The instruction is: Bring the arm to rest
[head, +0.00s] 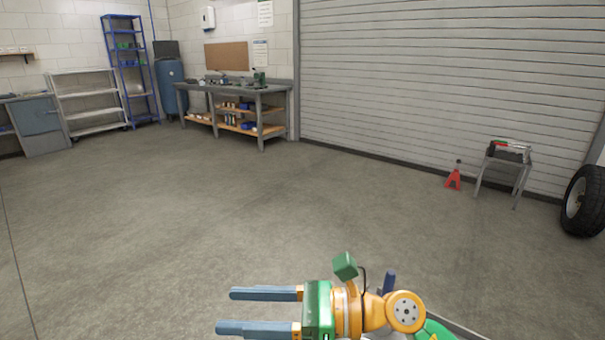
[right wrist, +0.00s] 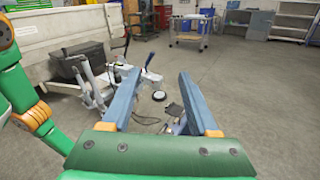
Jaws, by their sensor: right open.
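My right gripper (head: 225,310) is low in the head view, its two blue-grey fingers pointing left and spread apart. Nothing is between them, and bare floor shows around them. In the right wrist view the same gripper (right wrist: 158,75) has its fingers wide apart and holds nothing. Beyond the fingertips are metal parts low down, including a small round disc (right wrist: 158,96); I cannot tell how far away they are. A green and orange arm link of mine shows at the left of that view. My left gripper is not in view.
The concrete floor (head: 200,220) is broadly clear in the head view. A workbench (head: 262,128) stands at the back, with a red jack stand (head: 454,177), a small stand (head: 503,172) and a tyre (head: 585,200) at right. The wrist view shows a black box (right wrist: 82,63) and a cart (right wrist: 190,35).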

